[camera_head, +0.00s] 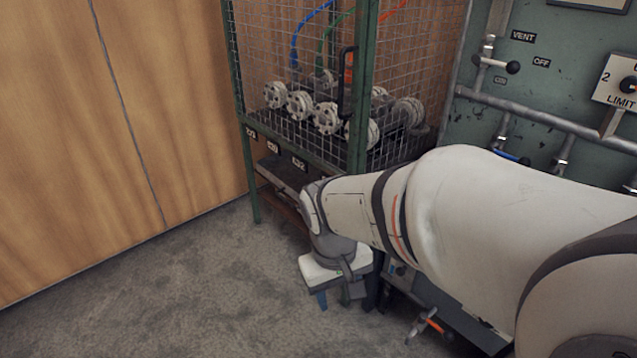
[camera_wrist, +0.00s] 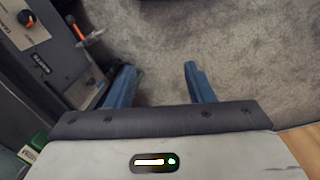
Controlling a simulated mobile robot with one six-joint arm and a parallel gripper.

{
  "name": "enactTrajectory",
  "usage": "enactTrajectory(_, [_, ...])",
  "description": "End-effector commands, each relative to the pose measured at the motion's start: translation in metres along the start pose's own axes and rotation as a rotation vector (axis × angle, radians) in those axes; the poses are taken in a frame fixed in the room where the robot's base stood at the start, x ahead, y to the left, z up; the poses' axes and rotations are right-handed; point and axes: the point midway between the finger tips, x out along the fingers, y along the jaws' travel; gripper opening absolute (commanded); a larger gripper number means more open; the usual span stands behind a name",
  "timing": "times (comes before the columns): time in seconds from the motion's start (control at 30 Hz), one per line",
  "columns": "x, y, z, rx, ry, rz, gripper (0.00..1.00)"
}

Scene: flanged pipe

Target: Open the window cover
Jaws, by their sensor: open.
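I cannot pick out a window cover for certain in either view. A green-framed wire mesh cage (camera_head: 300,90) stands at the back centre in the head view, with a dark upright handle (camera_head: 346,82) on its front. My gripper (camera_wrist: 159,68) shows two blue fingers spread apart in the wrist view, with only grey floor between them. In the head view my gripper (camera_head: 322,297) hangs low in front of the cage, pointing down. It touches nothing that I can see, and part of it is hidden by my wrist.
Round flanged fittings (camera_head: 299,103) sit inside the cage. A green panel (camera_head: 550,70) with pipes and valves stands at right. An orange-handled lever (camera_head: 430,322) is low beside my arm; it also shows in the wrist view (camera_wrist: 88,41). Floor (camera_head: 180,300) at left is clear.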

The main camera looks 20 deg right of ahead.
Motion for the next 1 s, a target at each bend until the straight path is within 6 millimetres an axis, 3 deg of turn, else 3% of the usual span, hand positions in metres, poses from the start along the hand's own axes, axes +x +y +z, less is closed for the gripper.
enactTrajectory(0.1, [0.027, 0.028, 0.0, -0.082, -0.166, 0.124, 0.48])
enactTrajectory(0.33, [0.069, 0.096, -0.007, -0.292, -0.505, 0.409, 0.48])
enactTrajectory(0.6, [0.114, 0.167, -0.043, -0.593, -0.821, 0.737, 0.48])
enactTrajectory(0.8, [0.162, 0.2, -0.086, -0.858, -0.971, 0.974, 0.48])
enactTrajectory(1.0, [0.23, 0.208, -0.128, -1.146, -1.021, 1.192, 0.48])
